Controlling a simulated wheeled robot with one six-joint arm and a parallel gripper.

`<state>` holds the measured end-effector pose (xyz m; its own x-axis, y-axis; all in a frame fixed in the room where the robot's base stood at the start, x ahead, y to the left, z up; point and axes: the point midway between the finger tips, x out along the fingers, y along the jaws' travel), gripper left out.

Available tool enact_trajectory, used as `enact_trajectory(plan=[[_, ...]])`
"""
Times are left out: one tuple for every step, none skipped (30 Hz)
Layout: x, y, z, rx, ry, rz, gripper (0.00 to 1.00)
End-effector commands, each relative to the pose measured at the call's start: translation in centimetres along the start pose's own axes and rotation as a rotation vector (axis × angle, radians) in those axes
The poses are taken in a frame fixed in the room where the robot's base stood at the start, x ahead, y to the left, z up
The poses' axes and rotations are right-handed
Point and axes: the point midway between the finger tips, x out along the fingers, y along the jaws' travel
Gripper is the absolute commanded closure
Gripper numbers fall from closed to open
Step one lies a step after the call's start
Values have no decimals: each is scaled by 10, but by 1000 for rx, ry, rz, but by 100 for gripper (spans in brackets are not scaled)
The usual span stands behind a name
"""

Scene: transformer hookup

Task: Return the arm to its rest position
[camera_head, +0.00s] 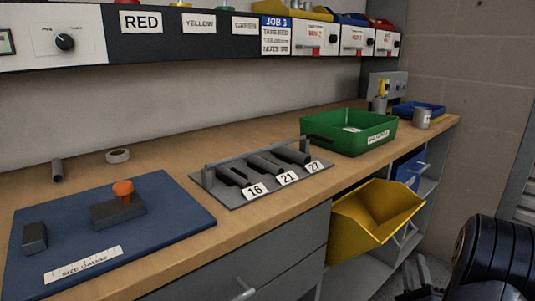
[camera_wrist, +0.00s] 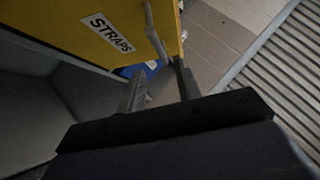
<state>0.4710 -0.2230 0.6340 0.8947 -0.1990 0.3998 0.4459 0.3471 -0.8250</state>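My arm (camera_head: 492,255) shows at the lower right of the head view, black and folded low beside the bench. My gripper (camera_wrist: 160,75) shows in the wrist view with its two grey fingers apart and nothing visible held between them. The yellow bin (camera_wrist: 85,22) labelled STRAPS is just beyond the fingertips, with a grey bar handle (camera_wrist: 154,32) on its front. I cannot tell how far the handle is from the fingers. In the head view the yellow bin (camera_head: 375,214) sits tilted out of the cabinet under the bench.
The wooden bench (camera_head: 255,215) carries a blue mat (camera_head: 160,235), a rack (camera_head: 215,187) marked 16, 21 and 27, and a green tray (camera_head: 345,132). A blue bin (camera_head: 407,168) is on the shelf below. A slatted panel (camera_wrist: 285,75) stands right in the wrist view.

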Motion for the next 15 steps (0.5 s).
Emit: enact_trajectory(plan=[[10, 0, 1, 0, -5, -3, 68], [16, 0, 1, -1, -6, -2, 68], [24, 0, 1, -1, -6, -3, 68], [30, 0, 1, -2, -6, -4, 68], [36, 1, 1, -1, -5, -2, 68], [44, 0, 1, 0, -5, -2, 68], [49, 0, 1, 0, -5, -3, 68], [55, 0, 1, 0, -5, -3, 68], [61, 0, 1, -1, -5, -3, 68], [66, 0, 1, -1, -4, -3, 68], [70, 0, 1, 0, -4, -2, 68], [76, 0, 1, 0, -4, -2, 68], [79, 0, 1, 1, -3, -2, 68], [82, 0, 1, 1, -2, -1, 68], [86, 0, 1, 2, -2, -2, 68]])
